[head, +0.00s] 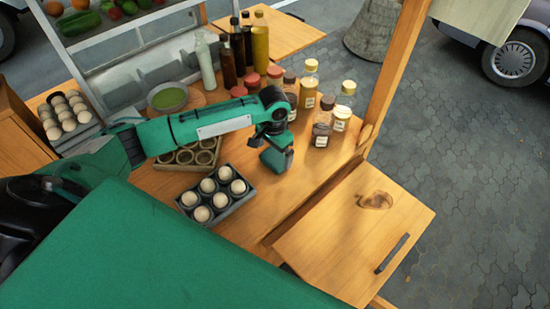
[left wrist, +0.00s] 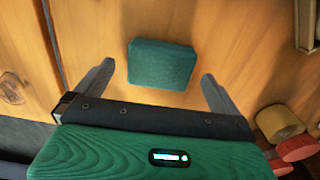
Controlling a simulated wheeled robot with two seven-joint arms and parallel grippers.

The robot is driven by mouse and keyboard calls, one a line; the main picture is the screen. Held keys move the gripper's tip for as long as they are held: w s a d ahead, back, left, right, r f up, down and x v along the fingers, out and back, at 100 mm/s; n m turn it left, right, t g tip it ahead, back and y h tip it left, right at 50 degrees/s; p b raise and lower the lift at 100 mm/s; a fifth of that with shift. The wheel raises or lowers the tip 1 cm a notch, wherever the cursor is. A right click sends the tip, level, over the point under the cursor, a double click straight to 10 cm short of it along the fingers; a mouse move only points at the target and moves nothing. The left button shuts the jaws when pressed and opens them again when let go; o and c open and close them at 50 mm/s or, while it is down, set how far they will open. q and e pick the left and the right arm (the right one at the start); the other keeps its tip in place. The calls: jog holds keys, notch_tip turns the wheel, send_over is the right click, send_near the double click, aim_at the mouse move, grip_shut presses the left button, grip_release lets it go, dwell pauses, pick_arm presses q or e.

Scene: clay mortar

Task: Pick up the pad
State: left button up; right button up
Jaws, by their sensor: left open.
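The pad (left wrist: 160,64) is a small dark green block with rounded corners. In the left wrist view it lies on the wooden counter, a little ahead of the gripper and between the lines of its two fingers. My left gripper (left wrist: 157,77) is open, with one finger on each side of the pad and clear space on both sides. In the head view the left gripper (head: 279,158) points down over the counter, right of the egg tray. There I cannot clearly tell the pad from the green gripper. My right gripper is not in view.
A dark tray of eggs (head: 221,193) sits left of the gripper, with a cardboard egg carton (head: 188,158) behind it. Several spice jars and tall bottles (head: 260,43) stand behind and to the right. The wooden counter (head: 262,215) is bare in front.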

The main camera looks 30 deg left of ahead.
aim_at(275, 156)
pick_arm(q)
jog(key=f, duration=0.3)
jog(key=shift+w+f+p, duration=0.25)
jog(key=shift+w+p, duration=0.1)
jog(key=shift+f, duration=0.2)
jog(key=c, duration=0.9)
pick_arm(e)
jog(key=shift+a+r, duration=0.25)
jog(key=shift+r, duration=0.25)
pick_arm(q)
jog(key=shift+r, duration=0.15)
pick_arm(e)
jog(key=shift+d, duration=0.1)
pick_arm(q)
jog(key=shift+r, duration=0.25)
notch_tip(275, 156, up, 19)
jog(key=b, duration=0.2)
jog(key=shift+r+b, duration=0.15)
jog(key=shift+b, duration=0.2)
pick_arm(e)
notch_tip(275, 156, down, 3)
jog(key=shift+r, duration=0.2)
